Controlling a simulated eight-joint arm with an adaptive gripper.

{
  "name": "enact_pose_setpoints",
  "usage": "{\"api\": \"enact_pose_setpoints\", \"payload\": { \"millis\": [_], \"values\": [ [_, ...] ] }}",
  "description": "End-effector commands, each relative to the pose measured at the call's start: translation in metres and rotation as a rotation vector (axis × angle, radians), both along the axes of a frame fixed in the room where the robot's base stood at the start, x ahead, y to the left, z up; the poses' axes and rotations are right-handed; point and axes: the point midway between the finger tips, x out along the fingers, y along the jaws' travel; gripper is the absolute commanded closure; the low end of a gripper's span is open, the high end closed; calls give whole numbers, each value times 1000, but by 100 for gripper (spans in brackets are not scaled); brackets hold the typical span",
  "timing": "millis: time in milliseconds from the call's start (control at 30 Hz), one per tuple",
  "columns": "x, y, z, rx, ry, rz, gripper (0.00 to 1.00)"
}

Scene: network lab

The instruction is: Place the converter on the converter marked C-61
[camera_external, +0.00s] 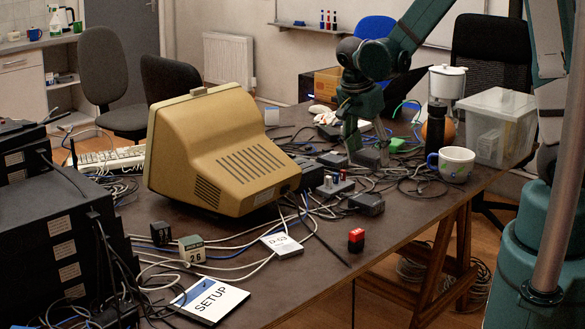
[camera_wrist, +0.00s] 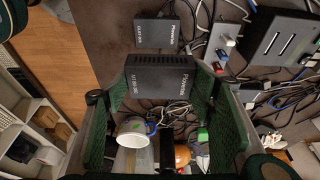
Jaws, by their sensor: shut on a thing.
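My gripper (camera_external: 367,142) is above the far right part of the table and points down. In the wrist view its green fingers (camera_wrist: 162,84) stand on either side of a dark box-shaped converter (camera_wrist: 160,72) with white lettering. The fingers are shut on this converter, which also shows below them in the external view (camera_external: 369,158). A second, similar dark converter (camera_wrist: 156,32) lies on the table beyond the held one, apart from it in the picture. It seems to be the dark box near the front edge in the external view (camera_external: 367,203). I cannot read a C-61 mark on either.
A metal box with plugs (camera_wrist: 224,40) and cables lie beside the second converter. A white mug (camera_external: 451,163), a clear bin (camera_external: 497,125) and a beige monitor (camera_external: 218,150) stand on the table.

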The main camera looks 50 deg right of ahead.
Motion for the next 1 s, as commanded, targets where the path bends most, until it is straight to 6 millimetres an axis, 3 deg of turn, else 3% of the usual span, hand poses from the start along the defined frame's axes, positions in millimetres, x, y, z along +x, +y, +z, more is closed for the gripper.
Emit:
{"api": "enact_pose_setpoints", "payload": {
  "millis": [200, 667, 1000],
  "values": [
    [-8, 14, 3, -1, 0, 0, 62],
    [-8, 15, 1, -1, 0, -1, 62],
    [-7, 15, -33, -1, 0, -1, 62]
  ]
}}
